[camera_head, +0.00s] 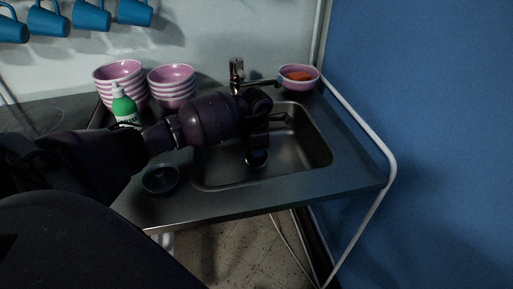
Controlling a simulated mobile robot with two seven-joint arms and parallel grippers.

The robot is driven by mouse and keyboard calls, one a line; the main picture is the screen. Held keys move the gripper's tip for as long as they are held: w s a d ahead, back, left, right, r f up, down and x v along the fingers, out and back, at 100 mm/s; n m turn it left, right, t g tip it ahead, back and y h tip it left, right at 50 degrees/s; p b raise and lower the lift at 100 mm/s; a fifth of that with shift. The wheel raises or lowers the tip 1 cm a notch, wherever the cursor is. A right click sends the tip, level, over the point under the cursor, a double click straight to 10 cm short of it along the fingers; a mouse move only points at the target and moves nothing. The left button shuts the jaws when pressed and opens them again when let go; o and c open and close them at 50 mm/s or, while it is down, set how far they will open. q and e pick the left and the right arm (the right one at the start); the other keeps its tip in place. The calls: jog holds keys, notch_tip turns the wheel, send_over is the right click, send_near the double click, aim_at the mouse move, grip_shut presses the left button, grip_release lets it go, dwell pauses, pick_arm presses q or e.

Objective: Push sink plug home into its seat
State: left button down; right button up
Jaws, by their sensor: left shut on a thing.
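My left gripper (257,148) reaches in from the left and points down into the metal sink basin (300,150). It is shut on a small, dark, round thing with a pale rim, which looks like the sink plug (258,160). The plug is at or just above the basin floor; I cannot tell whether it touches. The seat is not visible under the gripper and plug. My right gripper is not in view.
A chrome tap (237,75) and a pink bowl with orange content (298,78) stand behind the basin. Striped bowls (172,84) and a green bottle (124,107) are behind my arm. A round dark dish or recess (160,179) is left of the basin. A white rail (375,140) borders the right.

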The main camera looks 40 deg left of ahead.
pick_arm(q)
jog(key=shift+f+b, duration=0.3)
jog(key=shift+f, duration=0.4)
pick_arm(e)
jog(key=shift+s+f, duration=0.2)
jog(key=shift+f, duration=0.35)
pick_arm(q)
jog(key=c, duration=0.9)
grip_release()
jog(key=shift+r, duration=0.2)
notch_tip(320, 180, up, 5)
jog(key=shift+f+p, duration=0.2)
jog(key=shift+p, duration=0.2)
notch_tip(320, 180, up, 5)
jog(key=shift+p, duration=0.3)
jog(key=shift+r, duration=0.45)
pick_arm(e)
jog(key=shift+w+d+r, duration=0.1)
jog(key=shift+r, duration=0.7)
